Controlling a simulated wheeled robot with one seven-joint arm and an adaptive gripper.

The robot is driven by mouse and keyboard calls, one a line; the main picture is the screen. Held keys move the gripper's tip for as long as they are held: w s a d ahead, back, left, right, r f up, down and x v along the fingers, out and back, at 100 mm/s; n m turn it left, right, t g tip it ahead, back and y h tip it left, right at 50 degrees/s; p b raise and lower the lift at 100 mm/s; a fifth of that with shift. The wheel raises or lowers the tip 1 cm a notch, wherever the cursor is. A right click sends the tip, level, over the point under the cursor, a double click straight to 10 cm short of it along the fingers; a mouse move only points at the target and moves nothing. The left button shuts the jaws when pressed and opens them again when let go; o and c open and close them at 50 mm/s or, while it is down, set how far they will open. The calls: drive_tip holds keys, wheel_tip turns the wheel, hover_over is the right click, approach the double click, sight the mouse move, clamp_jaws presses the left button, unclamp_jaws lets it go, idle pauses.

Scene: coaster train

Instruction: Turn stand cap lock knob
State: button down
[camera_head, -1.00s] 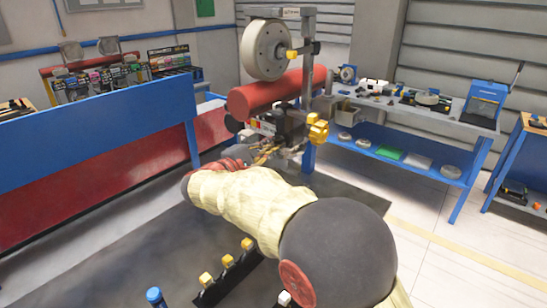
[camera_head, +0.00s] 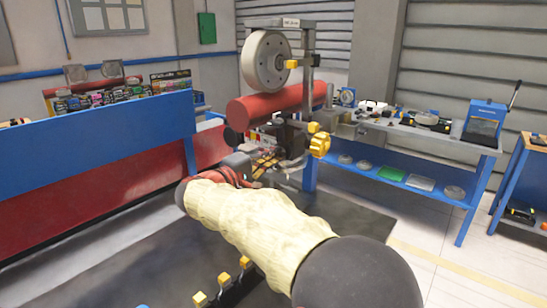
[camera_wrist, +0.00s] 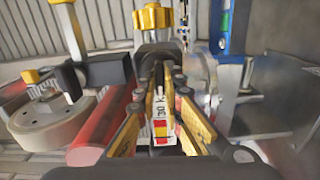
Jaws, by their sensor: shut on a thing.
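A yellow star-shaped knob (camera_head: 320,144) sits on the right side of the stand (camera_head: 308,85). A yellow knob (camera_wrist: 153,18) also shows at the top of the wrist view, beyond my gripper. My gripper (camera_head: 276,153) is at the dark mechanism below the red cylinder, left of the star knob. In the wrist view my gripper (camera_wrist: 160,76) has its yellow fingers drawn together at a dark part (camera_wrist: 158,50). The contact is partly hidden, and I cannot tell exactly what that part is. A smaller yellow knob (camera_head: 291,64) is higher on the stand, beside the wheel.
A pale wheel (camera_head: 264,54) and a red cylinder (camera_head: 275,107) are on the stand. A blue-framed bench (camera_head: 420,133) with tools stands right. A blue and red barrier (camera_head: 90,150) is at left. Several yellow-topped pegs (camera_head: 223,279) stand low in front. Floor at right is clear.

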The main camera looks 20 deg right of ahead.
drive_tip(key=shift+f, duration=0.1)
drive_tip(key=c, duration=2)
unclamp_jaws()
drive_tip(key=shift+o, duration=0.4)
drive_tip(key=v, duration=1.2)
